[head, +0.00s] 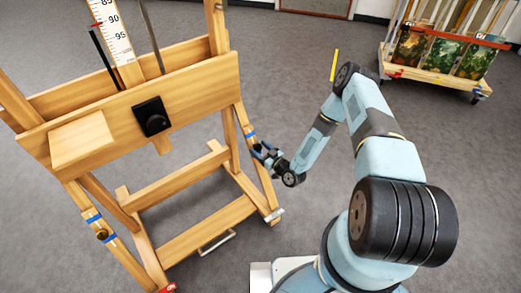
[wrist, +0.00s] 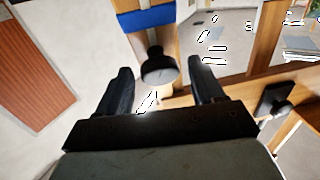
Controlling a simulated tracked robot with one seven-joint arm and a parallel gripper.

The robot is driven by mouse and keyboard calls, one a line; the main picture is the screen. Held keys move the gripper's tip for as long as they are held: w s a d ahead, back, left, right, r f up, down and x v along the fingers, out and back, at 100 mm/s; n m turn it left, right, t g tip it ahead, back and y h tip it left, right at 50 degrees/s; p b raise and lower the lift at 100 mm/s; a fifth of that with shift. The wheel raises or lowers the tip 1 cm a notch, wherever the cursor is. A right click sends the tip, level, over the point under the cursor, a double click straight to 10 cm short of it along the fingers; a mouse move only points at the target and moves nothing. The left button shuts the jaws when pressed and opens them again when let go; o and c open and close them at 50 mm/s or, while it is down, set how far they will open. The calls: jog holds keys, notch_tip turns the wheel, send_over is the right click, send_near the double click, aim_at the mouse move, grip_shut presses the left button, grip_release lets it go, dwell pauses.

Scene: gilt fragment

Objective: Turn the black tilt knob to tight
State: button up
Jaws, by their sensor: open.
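A round black knob (wrist: 159,68) sits on a wooden easel leg just below a blue tape band (wrist: 146,18) in the wrist view. My gripper (wrist: 161,75) is open, with one finger on each side of this knob in the picture and a visible gap at both sides. I cannot tell how deep the knob lies between the fingers. In the head view my gripper (head: 262,152) is at the easel's right leg, by its blue tape, and hides the knob there. No tight marking is legible.
The wooden easel (head: 190,85) fills the left of the head view. A wheeled cart (head: 437,78) with pictures stands at the back right. The grey floor between is clear, apart from a yellow strip (head: 334,65).

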jog(key=c, duration=1)
